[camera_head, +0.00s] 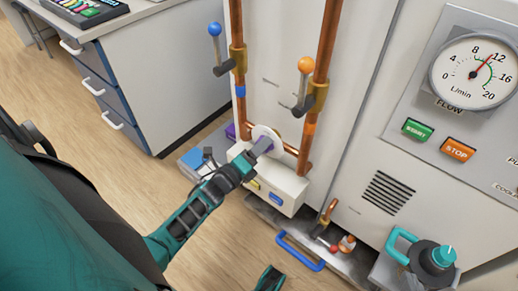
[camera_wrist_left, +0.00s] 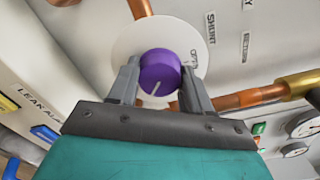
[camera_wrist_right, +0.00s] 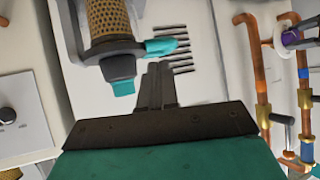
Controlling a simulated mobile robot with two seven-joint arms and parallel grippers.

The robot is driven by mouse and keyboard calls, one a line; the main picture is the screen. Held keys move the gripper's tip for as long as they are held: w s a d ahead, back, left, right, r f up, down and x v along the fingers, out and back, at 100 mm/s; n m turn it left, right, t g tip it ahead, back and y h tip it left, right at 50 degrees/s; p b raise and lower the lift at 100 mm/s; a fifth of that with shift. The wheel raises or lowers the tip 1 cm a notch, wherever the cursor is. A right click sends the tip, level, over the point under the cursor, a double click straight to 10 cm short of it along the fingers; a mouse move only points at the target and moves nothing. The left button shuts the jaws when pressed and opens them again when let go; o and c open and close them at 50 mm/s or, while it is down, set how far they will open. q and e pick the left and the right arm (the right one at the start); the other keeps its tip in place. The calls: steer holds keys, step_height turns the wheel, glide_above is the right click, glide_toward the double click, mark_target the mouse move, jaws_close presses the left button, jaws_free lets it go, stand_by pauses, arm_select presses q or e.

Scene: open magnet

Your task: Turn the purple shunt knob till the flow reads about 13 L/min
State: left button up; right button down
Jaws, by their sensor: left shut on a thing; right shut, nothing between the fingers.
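My left gripper (camera_wrist_left: 158,84) is shut on the knob, one finger on each side. In the head view, my left gripper (camera_head: 262,147) is at the white disc (camera_head: 272,134) and hides the knob. The flow gauge (camera_head: 474,73) has its red needle between 8 and 12 L/min, close to 12. My right gripper (camera_wrist_right: 157,84) is shut and empty, in front of the cabinet panel.
Copper pipes with a blue-balled lever (camera_head: 214,29) and an orange-balled lever (camera_head: 305,64) rise above the knob. Green START (camera_head: 417,129) and orange STOP (camera_head: 458,149) buttons sit below the gauge.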

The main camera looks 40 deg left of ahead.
stand_by(0.3)
arm_select(q)
steer(key=o, duration=1.1)
steer(key=shift+c, duration=0.2)
arm_select(e)
steer(key=shift+f, duration=0.15)
arm_select(q)
steer(key=s+p, duration=0.2)
steer(key=s, duration=1.1)
steer(key=shift+a, duration=0.45)
arm_select(e)
steer(key=shift+s+d+r, duration=0.15)
steer(key=shift+d+r, duration=0.25)
steer(key=shift+r, duration=0.05)
arm_select(q)
steer(key=shift+w, duration=0.15)
arm_select(e)
steer(key=shift+r, duration=0.1)
